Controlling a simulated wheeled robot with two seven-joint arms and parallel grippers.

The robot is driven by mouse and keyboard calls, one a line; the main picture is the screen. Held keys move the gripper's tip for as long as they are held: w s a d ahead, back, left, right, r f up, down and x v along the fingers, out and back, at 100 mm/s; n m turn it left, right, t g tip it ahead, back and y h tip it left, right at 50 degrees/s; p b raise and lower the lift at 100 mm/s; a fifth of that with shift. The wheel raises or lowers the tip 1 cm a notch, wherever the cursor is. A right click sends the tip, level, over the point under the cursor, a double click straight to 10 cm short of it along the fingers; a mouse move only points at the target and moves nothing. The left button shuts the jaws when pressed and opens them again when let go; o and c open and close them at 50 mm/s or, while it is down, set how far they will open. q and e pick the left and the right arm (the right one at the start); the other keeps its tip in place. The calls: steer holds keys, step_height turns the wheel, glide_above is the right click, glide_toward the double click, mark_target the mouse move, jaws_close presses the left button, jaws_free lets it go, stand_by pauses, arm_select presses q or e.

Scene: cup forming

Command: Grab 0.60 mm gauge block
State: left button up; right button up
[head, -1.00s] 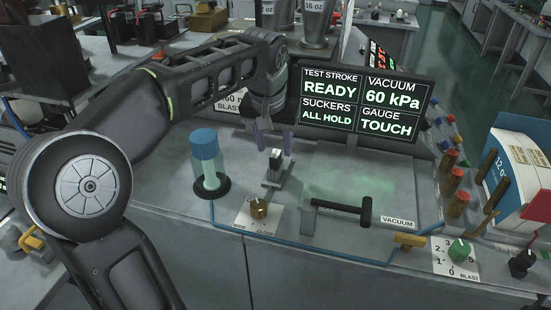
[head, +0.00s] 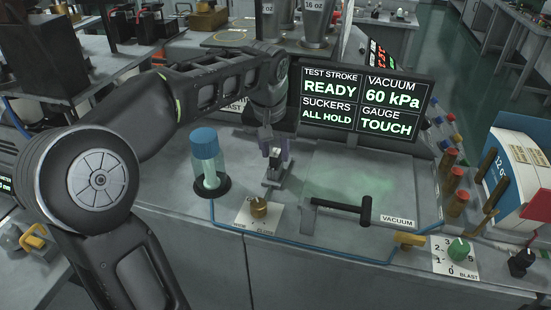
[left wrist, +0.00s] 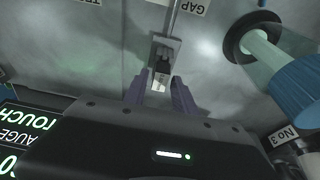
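A small block with a dark body and a pale face (head: 274,157) stands on a grey metal stand (head: 272,182) on the bench. I take it for the gauge block; no 0.60 mm marking is legible. My left gripper (head: 273,146) is over it from behind, its purple fingers on either side. In the left wrist view the block (left wrist: 161,84) lies between the two spread fingertips (left wrist: 160,80), with a gap visible beside it. The left gripper is open and not visibly gripping it. My right gripper is not in view.
A blue-capped clear cylinder (head: 206,160) stands close left of the stand. A brass knob (head: 259,206) is in front. A black-handled lever (head: 345,208) and vacuum plate (head: 365,175) lie to the right. The display (head: 365,100) stands behind, reading GAUGE TOUCH.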

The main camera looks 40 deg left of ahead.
mark_target(275, 154)
arm_select(q)
jaws_close()
stand_by(0.4)
step_height(275, 154, up, 10)
steer(key=p, duration=0.1)
stand_by(0.4)
stand_by(0.5)
